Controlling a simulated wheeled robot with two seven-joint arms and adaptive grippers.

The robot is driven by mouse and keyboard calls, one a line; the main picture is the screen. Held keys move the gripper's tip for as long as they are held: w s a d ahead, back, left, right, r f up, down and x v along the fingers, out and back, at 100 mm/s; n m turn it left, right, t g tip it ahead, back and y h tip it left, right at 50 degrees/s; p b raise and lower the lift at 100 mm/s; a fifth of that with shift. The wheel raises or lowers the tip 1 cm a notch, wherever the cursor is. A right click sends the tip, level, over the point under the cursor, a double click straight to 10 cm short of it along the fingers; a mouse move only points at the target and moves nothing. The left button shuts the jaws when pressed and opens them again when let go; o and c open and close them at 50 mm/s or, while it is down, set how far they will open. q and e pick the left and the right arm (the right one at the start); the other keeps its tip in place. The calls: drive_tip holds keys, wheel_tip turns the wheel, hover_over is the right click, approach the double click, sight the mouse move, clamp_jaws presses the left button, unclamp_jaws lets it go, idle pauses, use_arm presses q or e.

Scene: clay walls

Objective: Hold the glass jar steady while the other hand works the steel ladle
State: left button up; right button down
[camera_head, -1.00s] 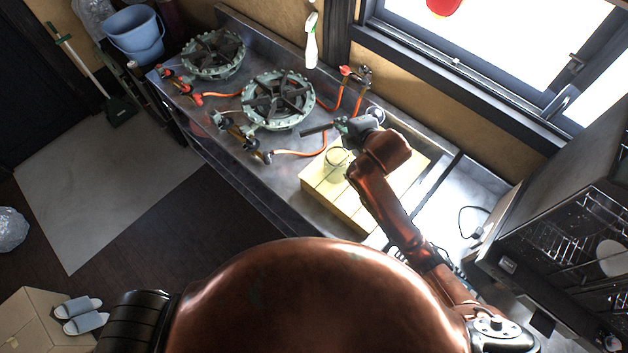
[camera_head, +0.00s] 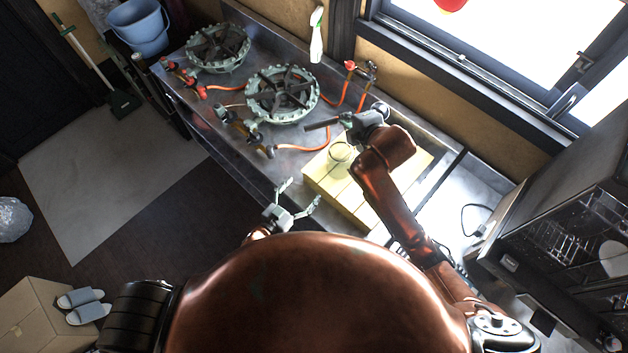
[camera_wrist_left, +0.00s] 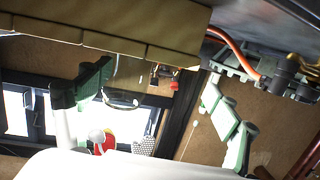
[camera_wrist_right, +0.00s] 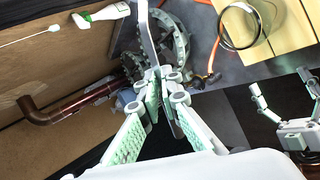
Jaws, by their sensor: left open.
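The clear glass jar (camera_head: 341,155) stands on a pale wooden board (camera_head: 322,181); its round rim (camera_wrist_right: 240,25) shows in the right wrist view. My left gripper (camera_head: 300,192) is open and empty, in front of the counter edge and apart from the jar. In the left wrist view its spread fingers (camera_wrist_left: 155,85) frame the jar (camera_wrist_left: 124,80) beyond. My right gripper (camera_head: 345,121) is just behind the jar. In the right wrist view its fingers (camera_wrist_right: 165,88) are closed on the steel ladle's flat handle (camera_wrist_right: 147,35). The ladle (camera_head: 320,125) points left in the head view; its bowl I cannot make out.
Two green gas burners (camera_head: 282,93) with orange hoses stand on the steel counter left of the board. A spray bottle (camera_head: 316,38) stands by the wall. The counter's front edge lies between my left gripper and the board.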

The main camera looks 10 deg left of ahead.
use_arm(q)
drive_tip(key=d+r+h, duration=0.2)
drive_tip(key=d+r, duration=0.3)
drive_tip(key=r, duration=0.2)
approach(348, 148)
drive_tip(key=shift+m+t, duration=0.3)
drive_tip(key=shift+m, duration=0.1)
drive_tip(key=x, duration=0.4)
drive_tip(key=shift+w+d+f, duration=0.15)
drive_tip(key=shift+d+f, duration=0.05)
drive_tip(key=shift+f, duration=0.05)
drive_tip(key=shift+c, duration=0.3)
drive_tip(key=c, duration=1.6)
drive_tip(key=shift+o, duration=0.2)
use_arm(e)
wheel_tip(348, 148, down, 13)
drive_tip(key=c, duration=2.1)
unclamp_jaws()
